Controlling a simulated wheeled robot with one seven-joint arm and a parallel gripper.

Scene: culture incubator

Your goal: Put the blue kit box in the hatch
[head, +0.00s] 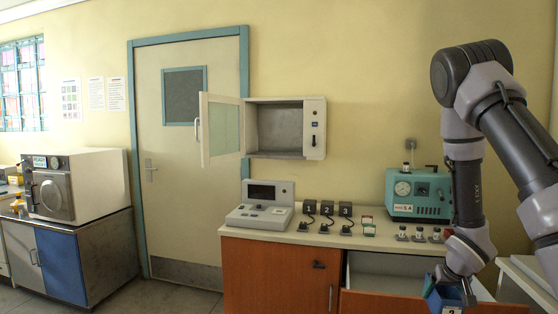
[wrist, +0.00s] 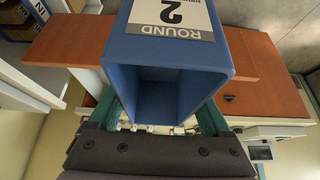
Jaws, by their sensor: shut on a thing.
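The blue kit box (head: 445,299) is in my gripper (head: 450,283) at the lower right of the head view, over the open drawer. In the wrist view the blue kit box (wrist: 190,55) fills the middle, with a white "ROUND 2" label and its open, empty-looking inside facing the camera. My gripper (wrist: 165,112) is shut on it, with a teal finger on either side. The hatch (head: 281,128) is a wall-mounted metal box with a grey inside. Its door (head: 220,128) stands open to the left, and the hatch looks empty. It is well up and left of my gripper.
The open drawer (head: 420,302) juts from the wooden counter (head: 262,273). On the counter stand a grey console (head: 262,207), several small black devices (head: 327,212) and a teal machine (head: 418,195). A white incubator-like unit (head: 95,180) stands at left. Floor before the door is clear.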

